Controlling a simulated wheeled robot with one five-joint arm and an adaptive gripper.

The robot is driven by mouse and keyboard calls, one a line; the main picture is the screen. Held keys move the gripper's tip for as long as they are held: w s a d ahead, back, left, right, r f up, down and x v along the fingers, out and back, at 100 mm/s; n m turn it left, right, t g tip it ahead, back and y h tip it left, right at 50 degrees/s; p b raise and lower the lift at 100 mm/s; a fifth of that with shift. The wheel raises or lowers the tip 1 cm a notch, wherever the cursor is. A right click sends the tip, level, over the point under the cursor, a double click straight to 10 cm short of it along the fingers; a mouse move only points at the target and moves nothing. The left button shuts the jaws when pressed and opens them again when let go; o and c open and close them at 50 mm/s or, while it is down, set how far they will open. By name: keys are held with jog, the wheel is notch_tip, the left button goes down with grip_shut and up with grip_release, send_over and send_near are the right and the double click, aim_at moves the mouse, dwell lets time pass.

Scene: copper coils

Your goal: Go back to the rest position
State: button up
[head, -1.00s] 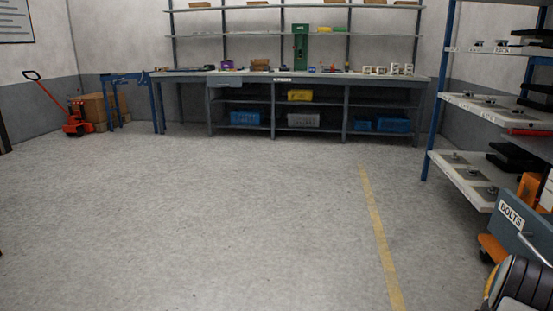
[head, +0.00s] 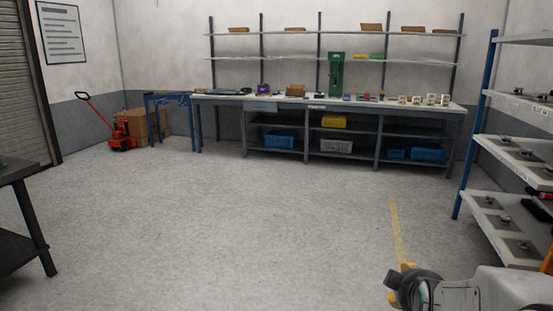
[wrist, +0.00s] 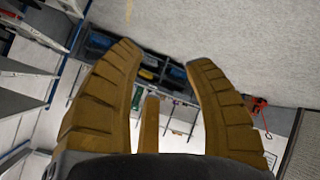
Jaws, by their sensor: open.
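My gripper (wrist: 163,70) shows large in the wrist view, its yellow-brown ridged fingers spread apart with nothing between them. The wrist view is tilted and shows the room nearly upside down behind the fingers. In the head view my arm comes in at the lower right, and a small yellow part of my gripper (head: 403,272) shows past the dark wrist. The fingertips cannot be made out there. No copper coil can be told for sure in these frames.
A long workbench (head: 225,98) with bins below stands at the back wall. A blue-posted shelf rack (head: 505,185) is at the right, near my arm. A dark table (head: 30,175) is at the left edge. A red pallet jack (head: 122,135) stands back left. The middle floor is clear.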

jog(key=s+a+r+m+g+y+p, duration=0.2)
jog(key=s+a+r+p, duration=0.4)
jog(key=s, duration=0.4)
jog(key=s+a+r+m+g+y+p, duration=0.1)
jog(key=s+a+r+m+g+p, duration=0.1)
jog(key=s+a+r+g+p, duration=0.2)
jog(key=s+a+r+p, duration=0.3)
jog(key=s+a, duration=0.2)
jog(key=s, duration=0.2)
jog(key=shift+r+y, duration=0.15)
jog(key=shift+y, duration=0.25)
